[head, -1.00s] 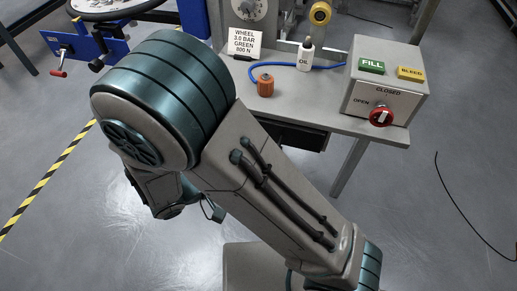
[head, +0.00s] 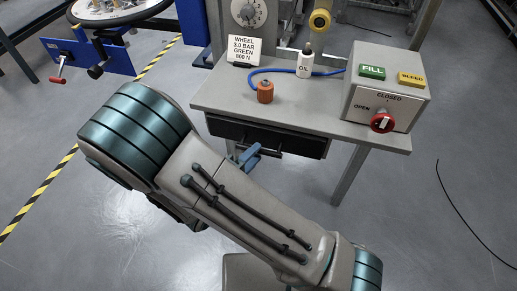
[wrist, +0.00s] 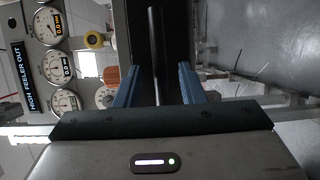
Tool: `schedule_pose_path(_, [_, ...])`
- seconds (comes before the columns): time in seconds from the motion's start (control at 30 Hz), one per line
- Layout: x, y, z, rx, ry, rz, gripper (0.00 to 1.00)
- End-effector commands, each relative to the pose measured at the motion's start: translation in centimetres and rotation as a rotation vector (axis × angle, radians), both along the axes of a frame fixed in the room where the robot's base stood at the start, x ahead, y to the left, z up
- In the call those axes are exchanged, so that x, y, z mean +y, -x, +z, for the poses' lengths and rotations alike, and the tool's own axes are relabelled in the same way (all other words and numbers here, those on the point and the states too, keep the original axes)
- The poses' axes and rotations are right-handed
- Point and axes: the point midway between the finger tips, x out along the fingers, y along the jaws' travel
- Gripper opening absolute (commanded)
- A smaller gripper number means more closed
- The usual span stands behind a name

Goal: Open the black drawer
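The black drawer (head: 300,144) sits shut under the front edge of the grey bench. Its front and its thin bar handle (wrist: 153,45) fill the middle of the wrist view, which is turned sideways. My gripper (wrist: 158,82) is open, with one blue finger on each side of the bar in that view. Whether the bar is between the fingertips or just beyond them I cannot tell. In the head view, my gripper (head: 251,154) is at the drawer's front, left of its middle, and my arm hides part of the space below.
The bench (head: 210,94) carries an orange knurled cap (head: 265,91), an oil bottle (head: 305,63), a blue hose and a control box (head: 362,101) with a red knob. A bench leg (head: 349,175) stands at the right. The floor in front is open.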

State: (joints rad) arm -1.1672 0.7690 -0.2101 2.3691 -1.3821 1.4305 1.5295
Motion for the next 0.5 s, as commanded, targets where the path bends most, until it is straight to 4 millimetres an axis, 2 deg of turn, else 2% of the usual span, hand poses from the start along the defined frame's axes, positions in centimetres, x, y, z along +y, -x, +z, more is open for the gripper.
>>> schedule_pose_path(0.2, [-1.6,-1.7,0.0,-0.001,0.001,-0.001,0.36])
schedule_pose_path(0.5, [-1.9,-2.0,0.0,0.000,0.000,-0.001,0.36])
